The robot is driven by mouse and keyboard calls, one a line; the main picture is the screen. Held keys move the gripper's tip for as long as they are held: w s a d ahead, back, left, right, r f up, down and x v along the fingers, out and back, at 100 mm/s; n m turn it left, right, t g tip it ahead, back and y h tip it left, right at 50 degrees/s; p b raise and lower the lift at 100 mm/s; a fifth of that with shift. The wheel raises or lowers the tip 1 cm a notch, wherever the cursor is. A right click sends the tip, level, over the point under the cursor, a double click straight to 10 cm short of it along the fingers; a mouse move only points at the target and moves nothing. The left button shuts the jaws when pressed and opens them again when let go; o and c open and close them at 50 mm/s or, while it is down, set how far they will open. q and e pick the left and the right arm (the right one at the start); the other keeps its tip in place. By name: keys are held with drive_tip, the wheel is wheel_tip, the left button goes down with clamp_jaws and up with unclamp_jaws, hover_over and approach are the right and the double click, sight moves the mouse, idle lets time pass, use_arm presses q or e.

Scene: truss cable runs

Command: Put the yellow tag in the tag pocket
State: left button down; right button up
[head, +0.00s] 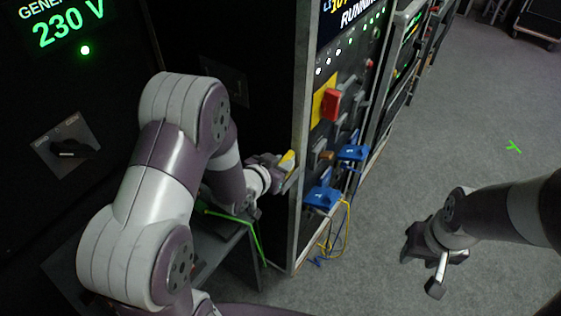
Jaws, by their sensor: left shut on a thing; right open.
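The yellow tag (287,160) is in the jaws of my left gripper (284,174), beside the front edge of the rack. My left gripper is shut on it, and the fingers hide part of the tag. My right gripper (421,272) is open and empty, low at the right over the grey floor. I cannot make out the tag pocket for certain.
The rack's metal edge post (299,130) stands close to my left gripper. Its panel carries a red switch (330,104) and blue connectors (322,197) with hanging cables. A green cable (255,241) hangs below my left arm.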

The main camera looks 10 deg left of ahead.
use_arm(q)
drive_tip(key=shift+w, duration=0.1)
drive_tip(key=shift+d+f, duration=0.1)
drive_tip(key=shift+f, duration=0.1)
drive_tip(key=c, duration=1)
unclamp_jaws()
drive_tip(key=shift+r, duration=0.2)
drive_tip(key=shift+s+r, duration=0.15)
drive_tip(key=shift+s, duration=0.1)
drive_tip(key=s+a+r+n+g+y, duration=0.1)
drive_tip(key=s+g, duration=0.2)
drive_tip(key=s, duration=0.3)
drive_tip(key=s+a+r+n+g+y+b, duration=0.1)
drive_tip(key=s+a+g, duration=0.1)
drive_tip(key=s+g, duration=0.2)
drive_tip(key=s+a+r+n+g+y, duration=0.1)
drive_tip(key=s+g, duration=0.2)
drive_tip(key=s, duration=0.6)
drive_tip(key=shift+a+r+y, duration=0.1)
drive_tip(key=shift+a+y, duration=0.1)
drive_tip(key=shift+y, duration=0.1)
